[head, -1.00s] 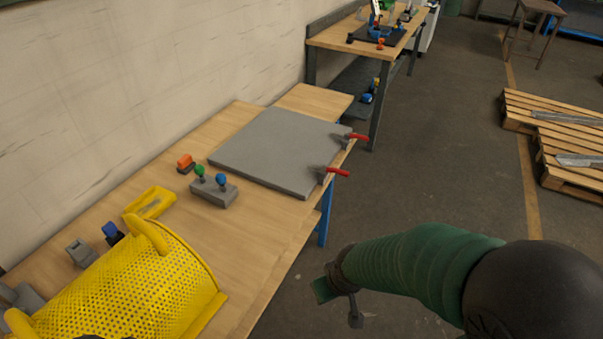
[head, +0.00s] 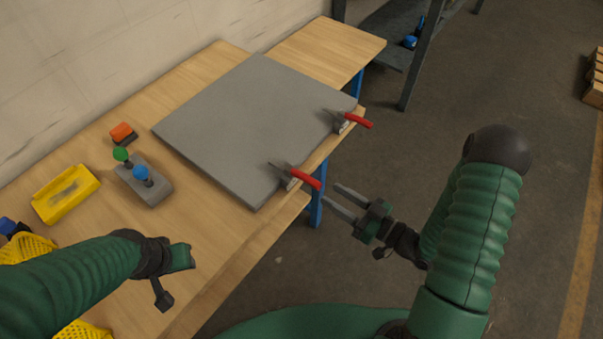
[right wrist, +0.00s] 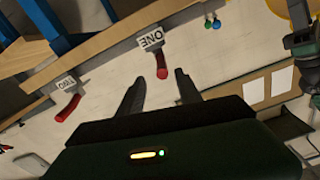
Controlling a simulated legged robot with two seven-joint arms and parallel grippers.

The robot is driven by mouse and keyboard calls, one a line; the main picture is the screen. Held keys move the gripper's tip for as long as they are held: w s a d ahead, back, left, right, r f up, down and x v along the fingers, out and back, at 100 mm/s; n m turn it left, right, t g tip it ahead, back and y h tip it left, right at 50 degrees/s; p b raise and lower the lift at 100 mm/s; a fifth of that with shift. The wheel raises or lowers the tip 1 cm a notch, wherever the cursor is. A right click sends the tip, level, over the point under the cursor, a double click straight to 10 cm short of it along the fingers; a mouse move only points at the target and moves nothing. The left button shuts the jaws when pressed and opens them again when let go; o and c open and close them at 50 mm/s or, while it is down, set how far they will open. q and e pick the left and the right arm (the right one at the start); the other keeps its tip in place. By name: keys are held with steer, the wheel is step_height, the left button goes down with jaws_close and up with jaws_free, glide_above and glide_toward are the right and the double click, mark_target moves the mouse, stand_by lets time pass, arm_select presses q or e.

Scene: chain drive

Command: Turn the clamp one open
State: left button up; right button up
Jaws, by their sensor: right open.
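Clamp one (head: 307,180) is the nearer of two red-handled clamps at the right edge of the grey plate (head: 230,130). In the right wrist view its white ONE label sits above its red handle (right wrist: 161,66). Clamp two (head: 357,120) is farther along the edge; its TWO label and red handle (right wrist: 68,108) show at left in the right wrist view. My right gripper (head: 330,192) is open and empty, just off the table edge. Its fingers point toward clamp one's handle, apart from it. My left gripper (head: 180,257) is over the table; its jaws cannot be made out.
A grey block with green and blue knobs (head: 147,180), an orange-topped piece (head: 122,132) and a yellow tray (head: 66,194) lie left of the plate. A yellow perforated part (head: 28,248) is partly behind my left arm.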

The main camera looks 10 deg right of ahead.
mark_target(308, 180)
steer(key=x, duration=1.1)
steer(key=shift+a, duration=0.35)
steer(key=shift+d, duration=0.2)
steer(key=shift+c, duration=0.2)
steer(key=shift+a+r, duration=0.1)
jaws_close()
